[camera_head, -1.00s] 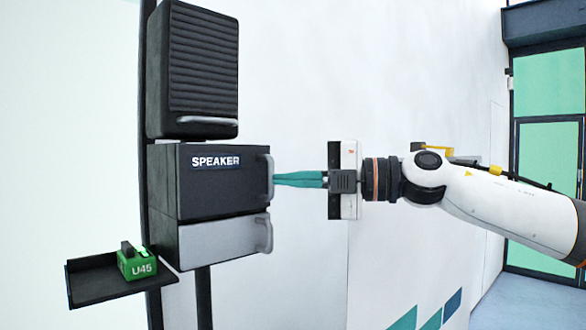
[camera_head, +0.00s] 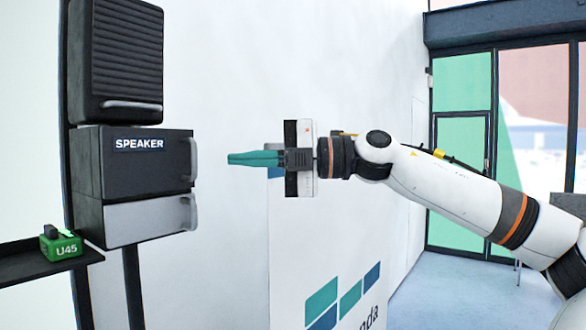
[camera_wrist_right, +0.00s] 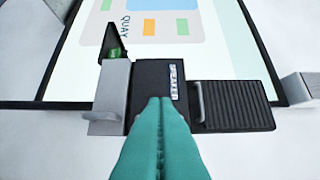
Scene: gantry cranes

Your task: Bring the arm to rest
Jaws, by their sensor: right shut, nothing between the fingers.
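My right gripper (camera_head: 232,159) has teal fingers pressed together with nothing between them. It points left in the head view, and a clear gap separates it from the handle of the dark drawer labelled SPEAKER (camera_head: 140,172). In the right wrist view the shut fingers (camera_wrist_right: 160,104) stand in front of the same unit. The right arm (camera_head: 440,180) reaches in from the right side of the head view, nearly level. My left gripper does not show.
A ribbed black box (camera_head: 116,60) with a handle sits above the drawer, and a grey drawer (camera_head: 150,219) sits below. A white wall (camera_head: 230,60) stands behind the gripper; glazed doors (camera_head: 462,180) are at right.

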